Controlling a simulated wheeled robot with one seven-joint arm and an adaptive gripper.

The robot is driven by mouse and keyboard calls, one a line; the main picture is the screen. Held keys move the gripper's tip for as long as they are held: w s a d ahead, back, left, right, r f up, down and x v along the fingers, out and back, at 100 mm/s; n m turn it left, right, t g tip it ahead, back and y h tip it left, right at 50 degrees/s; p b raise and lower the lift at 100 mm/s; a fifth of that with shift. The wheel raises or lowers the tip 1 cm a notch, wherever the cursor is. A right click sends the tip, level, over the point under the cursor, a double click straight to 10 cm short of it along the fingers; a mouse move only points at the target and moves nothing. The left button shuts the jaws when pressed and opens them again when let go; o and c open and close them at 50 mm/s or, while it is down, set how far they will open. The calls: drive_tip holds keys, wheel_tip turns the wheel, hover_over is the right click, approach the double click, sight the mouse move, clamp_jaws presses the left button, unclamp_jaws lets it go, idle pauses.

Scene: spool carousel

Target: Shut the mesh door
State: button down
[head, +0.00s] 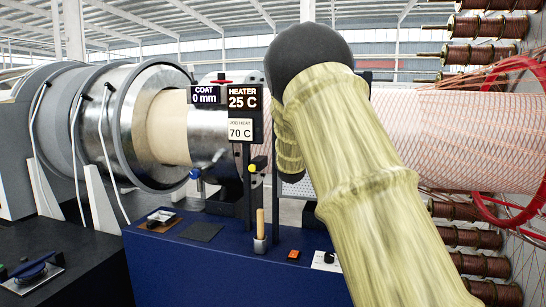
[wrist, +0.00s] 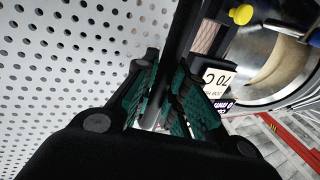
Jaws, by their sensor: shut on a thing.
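The mesh door (wrist: 70,60) is a pale perforated panel filling the left of the wrist view. A dark bar (wrist: 184,35) runs along its edge. My gripper (wrist: 162,118) has its green-padded fingers closed around this bar. In the head view my pale arm hides the gripper and nearly all of the door. How far open the door stands cannot be told.
A sign post with the HEATER display (head: 243,98) stands beside my arm, and its 70 C label (wrist: 217,80) is close to the fingers. A blue console (head: 200,255) lies in front. Wire spools (head: 485,25) and a red ring (head: 500,205) are at right.

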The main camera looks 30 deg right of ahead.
drive_tip(key=shift+d, duration=0.1)
idle(0.3)
drive_tip(key=c, duration=1.8)
unclamp_jaws()
drive_tip(key=shift+c, duration=0.2)
drive_tip(key=o, duration=0.4)
drive_tip(key=shift+d, duration=0.1)
drive_tip(key=v, duration=1.2)
